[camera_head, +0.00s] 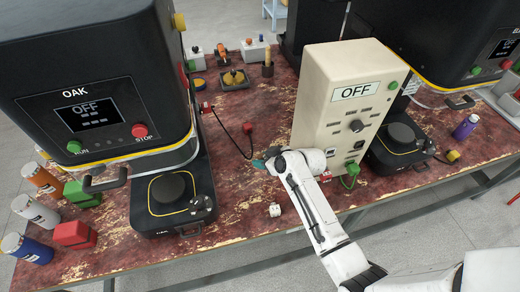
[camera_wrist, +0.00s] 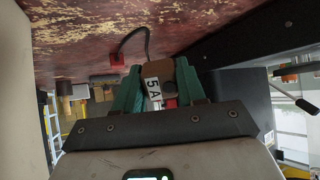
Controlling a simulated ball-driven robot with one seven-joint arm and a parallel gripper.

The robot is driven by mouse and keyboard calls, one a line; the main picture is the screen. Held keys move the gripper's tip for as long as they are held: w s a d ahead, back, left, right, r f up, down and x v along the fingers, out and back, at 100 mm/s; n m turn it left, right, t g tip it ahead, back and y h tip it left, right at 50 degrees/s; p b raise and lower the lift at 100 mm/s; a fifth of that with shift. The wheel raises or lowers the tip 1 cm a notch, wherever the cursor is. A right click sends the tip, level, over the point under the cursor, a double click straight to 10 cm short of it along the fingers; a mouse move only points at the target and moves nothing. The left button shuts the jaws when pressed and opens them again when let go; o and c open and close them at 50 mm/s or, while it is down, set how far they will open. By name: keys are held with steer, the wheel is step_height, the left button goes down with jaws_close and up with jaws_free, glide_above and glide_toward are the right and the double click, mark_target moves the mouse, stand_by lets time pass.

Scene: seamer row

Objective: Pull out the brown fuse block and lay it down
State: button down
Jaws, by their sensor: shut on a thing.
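My gripper (camera_wrist: 160,88) has green fingers, shut on the brown fuse block in the wrist view. The brown fuse block (camera_wrist: 182,76) carries a white label reading 5A. In the head view my gripper (camera_head: 262,164) is at the left of the beige cabinet, its green fingertips pointing left, over the table. The fuse block cannot be made out there. The beige cabinet (camera_head: 325,113) has a display reading OFF, a dark knob and sockets low on its front. My arm hides part of the cabinet's lower left.
The OAK machine (camera_head: 88,100) stands at the left. A black cable with a red plug (camera_head: 248,128) lies on the worn red table (camera_head: 225,165). A small white block (camera_head: 275,210) lies near the front edge. Colored cans and blocks stand at the far left; bare tabletop shows between OAK and the cabinet.

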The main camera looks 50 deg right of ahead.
mark_target(264, 176)
steer(key=shift+w+f+b, duration=0.1)
steer(key=shift+f+b, duration=0.6)
steer(key=shift+f, duration=0.2)
step_height(264, 176, down, 5)
steer(key=b, duration=0.4)
steer(key=shift+d+f, duration=0.1)
steer(key=c, duration=0.6)
jaws_free()
steer(key=v, duration=1.1)
